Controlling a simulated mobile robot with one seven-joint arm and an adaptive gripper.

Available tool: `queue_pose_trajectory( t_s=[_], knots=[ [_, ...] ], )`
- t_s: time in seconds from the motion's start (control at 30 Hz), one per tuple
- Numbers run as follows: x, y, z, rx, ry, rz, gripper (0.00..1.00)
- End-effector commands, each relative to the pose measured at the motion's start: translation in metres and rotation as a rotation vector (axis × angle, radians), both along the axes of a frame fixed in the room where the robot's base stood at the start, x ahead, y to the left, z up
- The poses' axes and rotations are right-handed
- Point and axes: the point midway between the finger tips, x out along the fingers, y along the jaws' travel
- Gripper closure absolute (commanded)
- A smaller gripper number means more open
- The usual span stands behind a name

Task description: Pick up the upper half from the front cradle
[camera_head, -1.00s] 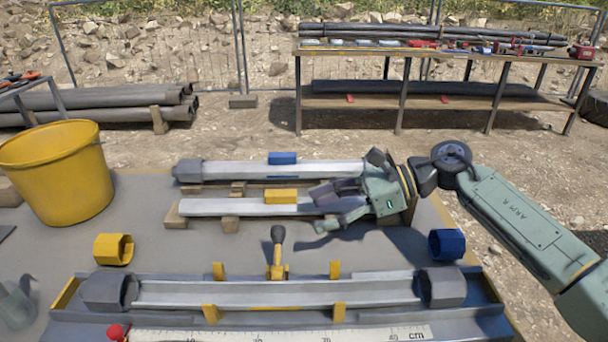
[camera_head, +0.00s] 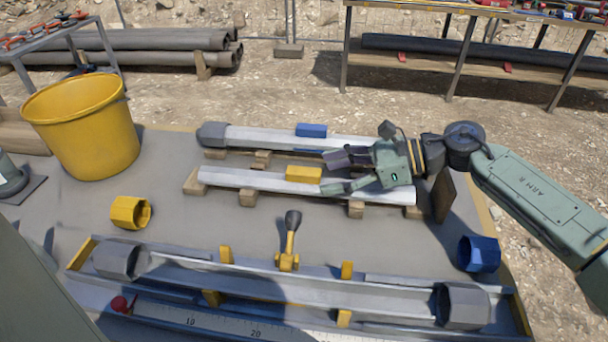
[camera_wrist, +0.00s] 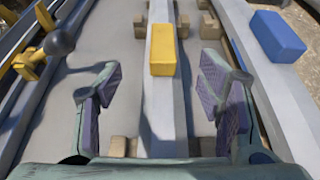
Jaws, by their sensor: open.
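The upper half in the front cradle is a long pale grey half-tube (camera_head: 245,180) with a yellow block (camera_head: 304,174) on its top. It rests on small wooden blocks. It also shows in the wrist view (camera_wrist: 161,105), running lengthwise between my fingers, with its yellow block (camera_wrist: 163,50) ahead of them. My gripper (camera_head: 340,172) is open over the right part of this half. In the wrist view my gripper (camera_wrist: 165,95) has one purple-padded finger on each side of it, and nothing is clasped. Whether the pads touch it I cannot tell.
A second half-tube (camera_head: 270,138) with a blue block (camera_head: 311,130) lies just behind. In front are a trough (camera_head: 370,310) holding a grey channel, and a yellow-based lever (camera_head: 288,261). A yellow ring (camera_head: 130,212), a blue ring (camera_head: 479,254) and a yellow bucket (camera_head: 95,135) stand around.

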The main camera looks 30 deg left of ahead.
Motion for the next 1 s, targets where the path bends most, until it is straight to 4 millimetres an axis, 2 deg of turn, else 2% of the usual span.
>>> queue_pose_trajectory(
  t_s=[0.07, 0.2, 0.53, 1.0],
  knots=[
    [-0.005, 0.013, 0.004, -0.003, 0.002, 0.005, 0.38],
    [-0.012, 0.029, -0.006, -0.002, 0.001, 0.002, 0.38],
    [-0.014, 0.034, -0.011, -0.001, 0.0, 0.0, 0.39],
    [-0.013, 0.034, -0.011, 0.0, 0.001, 0.0, 0.7]
  ],
)
